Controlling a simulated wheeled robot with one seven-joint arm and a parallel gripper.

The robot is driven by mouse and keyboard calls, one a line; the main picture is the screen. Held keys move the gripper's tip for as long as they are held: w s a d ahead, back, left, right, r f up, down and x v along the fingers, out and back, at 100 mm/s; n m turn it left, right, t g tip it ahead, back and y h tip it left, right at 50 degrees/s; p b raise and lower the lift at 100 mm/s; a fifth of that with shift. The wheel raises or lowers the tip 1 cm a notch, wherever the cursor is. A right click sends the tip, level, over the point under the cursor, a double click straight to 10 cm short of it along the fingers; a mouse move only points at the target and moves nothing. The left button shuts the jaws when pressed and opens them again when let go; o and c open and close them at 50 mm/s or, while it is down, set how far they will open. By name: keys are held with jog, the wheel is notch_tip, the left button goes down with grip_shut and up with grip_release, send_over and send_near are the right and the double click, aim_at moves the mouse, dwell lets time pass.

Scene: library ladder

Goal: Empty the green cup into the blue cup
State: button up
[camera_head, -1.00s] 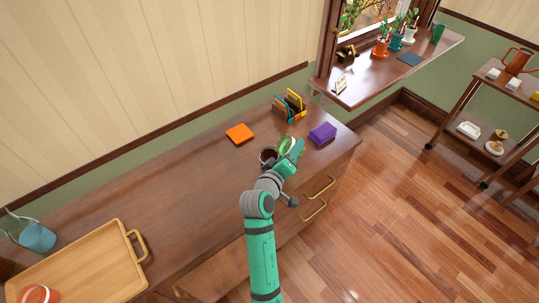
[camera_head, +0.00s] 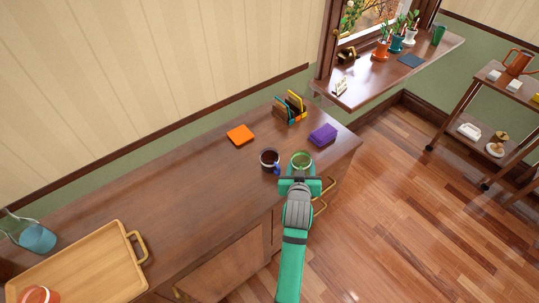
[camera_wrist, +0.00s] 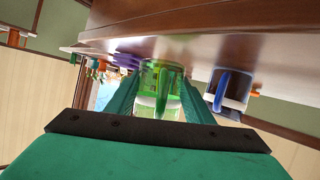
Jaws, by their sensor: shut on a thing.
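The green cup (camera_head: 302,158) is see-through green and looks upright at the front right of the counter, its round mouth showing in the head view. My gripper (camera_head: 300,180) is shut on it from the front. In the wrist view, where the counter is at the top, the green cup (camera_wrist: 152,78) and its handle sit between my two fingers (camera_wrist: 160,98). I cannot tell if its base touches the counter. The blue cup (camera_head: 267,156) stands upright just left of it, dark inside, its blue handle toward the green cup. It also shows in the wrist view (camera_wrist: 233,88).
On the counter (camera_head: 185,195), an orange square (camera_head: 240,134), a file holder (camera_head: 290,107) and a purple block (camera_head: 323,133) lie behind the cups. A wooden tray (camera_head: 75,262) and a glass jug (camera_head: 35,237) are at the left. The counter's middle is clear.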

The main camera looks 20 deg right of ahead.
aim_at(305, 153)
jog(key=shift+s+d+f+m+y, duration=0.15)
jog(key=shift+d+m+y, duration=0.15)
jog(key=shift+d+m, duration=0.15)
jog(key=shift+r, duration=2.55)
